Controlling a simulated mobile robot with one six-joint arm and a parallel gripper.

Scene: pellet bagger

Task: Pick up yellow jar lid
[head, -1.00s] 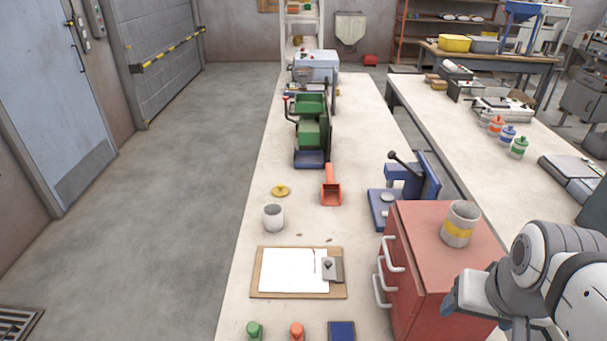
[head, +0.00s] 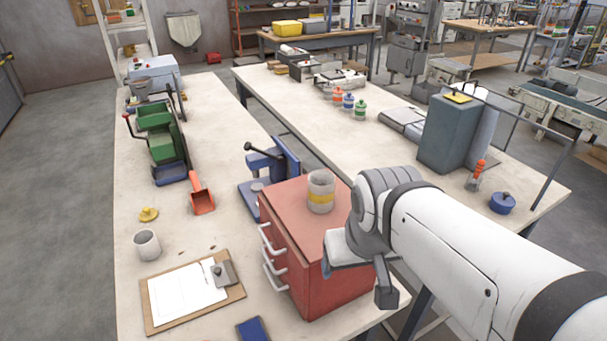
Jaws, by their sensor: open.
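The yellow jar lid (head: 149,214) is a small round lid with a knob, lying on the left bench top near its left edge. It sits behind a grey-white open jar (head: 147,244) and to the left of an orange scoop (head: 201,195). A second jar with a yellow band (head: 321,192) stands on the red drawer cabinet (head: 312,259). My gripper (head: 357,273) is at the cabinet's right side, well to the right of the lid and apart from it. It is open, and I see nothing held in it.
A clipboard (head: 192,294) lies in front of the jar. A blue press (head: 265,177) stands behind the cabinet, and a green machine (head: 159,142) stands farther back. Bench surface around the lid is mostly clear.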

